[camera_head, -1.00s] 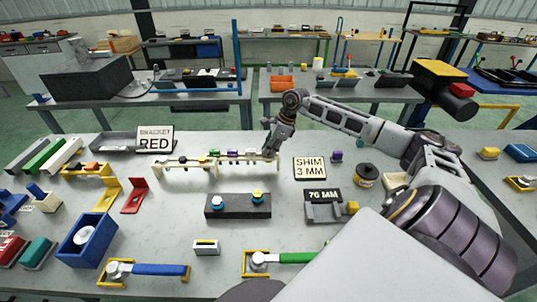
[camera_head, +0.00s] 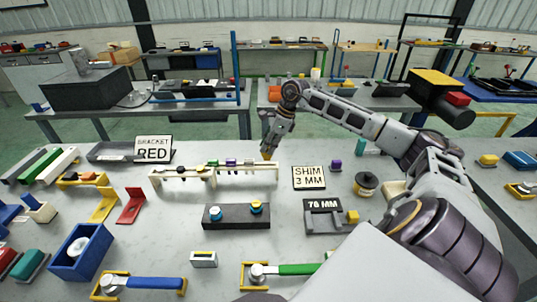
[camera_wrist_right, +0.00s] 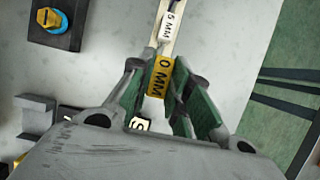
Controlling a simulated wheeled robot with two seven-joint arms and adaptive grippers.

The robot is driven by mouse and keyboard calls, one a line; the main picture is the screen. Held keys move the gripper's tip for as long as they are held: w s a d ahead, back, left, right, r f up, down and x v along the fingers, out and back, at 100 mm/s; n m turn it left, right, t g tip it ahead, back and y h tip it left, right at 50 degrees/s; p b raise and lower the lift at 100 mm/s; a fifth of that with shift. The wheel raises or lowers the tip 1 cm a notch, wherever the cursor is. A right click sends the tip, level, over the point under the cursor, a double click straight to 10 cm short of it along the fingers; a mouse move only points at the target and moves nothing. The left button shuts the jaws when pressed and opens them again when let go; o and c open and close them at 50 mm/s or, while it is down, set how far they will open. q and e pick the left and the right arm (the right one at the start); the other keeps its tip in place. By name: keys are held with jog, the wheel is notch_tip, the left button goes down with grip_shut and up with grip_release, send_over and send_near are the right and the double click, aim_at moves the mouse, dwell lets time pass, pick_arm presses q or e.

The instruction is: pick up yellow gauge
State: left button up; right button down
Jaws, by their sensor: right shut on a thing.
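My right gripper (camera_head: 267,152) is shut on the yellow gauge (camera_wrist_right: 160,77), a block with black lettering ending in "0 MM". In the wrist view the gauge is between the two green finger pads. In the head view its small yellow end (camera_head: 266,156) shows under the fingertips, just above the right end of the cream rack (camera_head: 188,174). I cannot tell whether it still touches the rack. Several other gauges sit along the rack, and a white one (camera_wrist_right: 171,24) shows in the wrist view. My left gripper is not in view.
A "SHIM 3 MM" sign (camera_head: 309,178) lies right of the rack, and a "BRACKET RED" sign (camera_head: 154,149) stands behind its left end.

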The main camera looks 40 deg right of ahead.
jog(key=shift+r, duration=1.95)
